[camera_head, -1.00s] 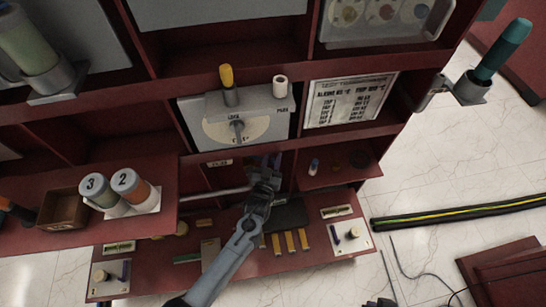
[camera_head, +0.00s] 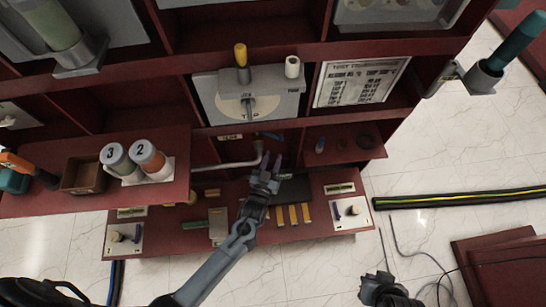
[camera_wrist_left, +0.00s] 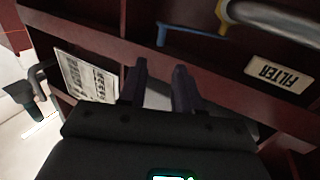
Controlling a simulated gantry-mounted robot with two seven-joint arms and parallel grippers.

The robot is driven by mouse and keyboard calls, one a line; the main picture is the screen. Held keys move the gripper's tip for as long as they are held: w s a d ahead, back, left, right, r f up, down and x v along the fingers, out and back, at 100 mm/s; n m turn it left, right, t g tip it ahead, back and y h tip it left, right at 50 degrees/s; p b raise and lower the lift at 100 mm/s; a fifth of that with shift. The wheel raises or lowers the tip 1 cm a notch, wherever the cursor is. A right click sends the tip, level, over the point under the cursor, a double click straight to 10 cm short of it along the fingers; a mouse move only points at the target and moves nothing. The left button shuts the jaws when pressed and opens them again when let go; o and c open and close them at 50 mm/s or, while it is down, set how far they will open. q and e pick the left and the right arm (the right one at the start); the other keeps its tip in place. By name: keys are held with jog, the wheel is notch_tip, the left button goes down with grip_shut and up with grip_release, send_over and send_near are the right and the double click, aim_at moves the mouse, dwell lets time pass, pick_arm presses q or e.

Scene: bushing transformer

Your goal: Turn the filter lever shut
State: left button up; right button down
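The white FILTER label (camera_wrist_left: 272,72) shows at the right of the left wrist view. Above it are a bent grey pipe (camera_wrist_left: 275,20) and a thin blue bar (camera_wrist_left: 190,28), which looks like the filter lever. In the head view the pipe (camera_head: 240,163) runs through the opening below the dial, with a blue piece (camera_head: 270,135) near its upper end. My left gripper (camera_head: 272,163) is in front of this opening, just right of the pipe end. Its two dark fingers are apart and empty, clear of the blue bar in the wrist view. My right gripper (camera_head: 388,293) is at the bottom edge, its fingers unclear.
A dial panel (camera_head: 262,108) with a yellow-topped post is above the opening. Shelf edges surround it. Canisters 3 and 2 (camera_head: 147,158) stand on the left shelf. A lower shelf (camera_head: 315,222) holds small parts. A striped cable (camera_head: 460,197) lies on the open floor at right.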

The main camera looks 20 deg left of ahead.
pick_arm(q)
jog(key=shift+c, duration=0.3)
jog(key=shift+c, duration=1.1)
jog(key=shift+w+d+r+t+h, duration=0.15)
jog(key=shift+d+r+h, duration=0.2)
jog(key=shift+d+h, duration=0.2)
jog(key=shift+d+r+t+h, duration=0.15)
jog(key=shift+d+r+h, duration=0.15)
jog(key=shift+d+h, duration=0.25)
grip_shut()
jog(key=m+g+h+b, duration=0.2)
jog(key=m+g+h, duration=0.1)
jog(key=m+h, duration=0.4)
send_near(280, 137)
jog(key=shift+n+t, duration=0.3)
jog(key=b+x, duration=0.1)
jog(key=x, duration=0.1)
jog(key=b+x, duration=0.3)
jog(key=shift+w+f, duration=0.25)
jog(key=shift+f, duration=0.15)
jog(key=shift+w+d+r+b, duration=0.1)
jog(key=shift+w+d+b, duration=0.2)
jog(key=shift+w, duration=0.3)
